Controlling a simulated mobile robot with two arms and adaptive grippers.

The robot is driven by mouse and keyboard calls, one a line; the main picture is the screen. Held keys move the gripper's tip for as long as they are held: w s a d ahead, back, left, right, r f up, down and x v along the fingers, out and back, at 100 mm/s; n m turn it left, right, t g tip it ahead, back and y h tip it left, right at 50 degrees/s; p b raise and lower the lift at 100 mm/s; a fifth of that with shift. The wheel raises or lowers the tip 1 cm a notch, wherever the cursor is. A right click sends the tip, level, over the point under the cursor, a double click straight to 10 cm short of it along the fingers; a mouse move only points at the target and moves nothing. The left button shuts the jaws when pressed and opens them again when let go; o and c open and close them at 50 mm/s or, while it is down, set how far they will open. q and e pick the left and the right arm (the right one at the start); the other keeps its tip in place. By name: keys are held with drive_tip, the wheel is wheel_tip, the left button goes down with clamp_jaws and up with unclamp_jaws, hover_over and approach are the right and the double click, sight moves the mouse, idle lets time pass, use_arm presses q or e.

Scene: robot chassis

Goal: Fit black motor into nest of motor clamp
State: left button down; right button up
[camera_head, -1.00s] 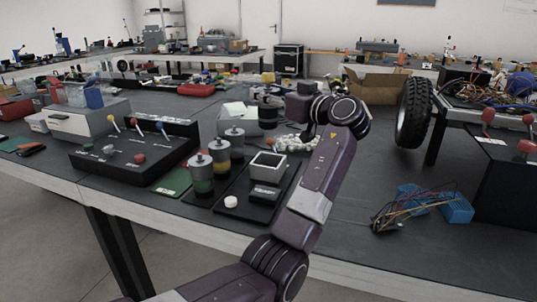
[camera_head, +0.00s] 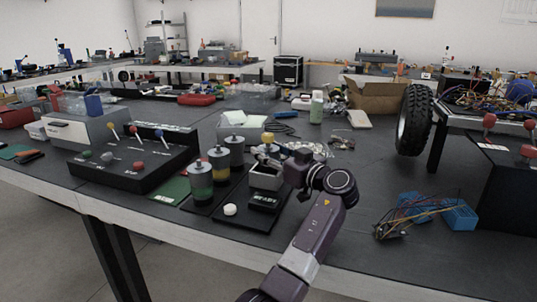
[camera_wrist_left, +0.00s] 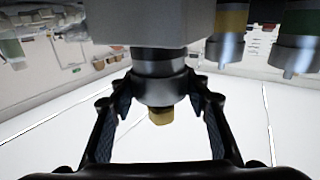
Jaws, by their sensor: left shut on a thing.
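My left gripper (camera_head: 270,154) is over the motor clamp (camera_head: 264,183), a pale box-like block on a dark base plate. It is shut on the black motor (camera_head: 267,138), whose yellow-brass tip shows above the fingers. In the left wrist view, which appears upside down, the fingers (camera_wrist_left: 160,88) are on both sides of the motor's grey cap (camera_wrist_left: 160,92). The motor's dark body meets the grey clamp block (camera_wrist_left: 150,22) there. How deep it sits in the nest is hidden. My right gripper is not in view.
Several grey-topped motors with coloured bands (camera_head: 201,180) stand left of the clamp. A black control box with levers (camera_head: 135,165) stands farther left. Blue blocks with wires (camera_head: 440,213) lie right; bench between is clear.

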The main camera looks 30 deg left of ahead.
use_arm(q)
drive_tip(key=c, duration=1.1)
unclamp_jaws()
drive_tip(key=shift+f, duration=0.2)
drive_tip(key=v, duration=1.2)
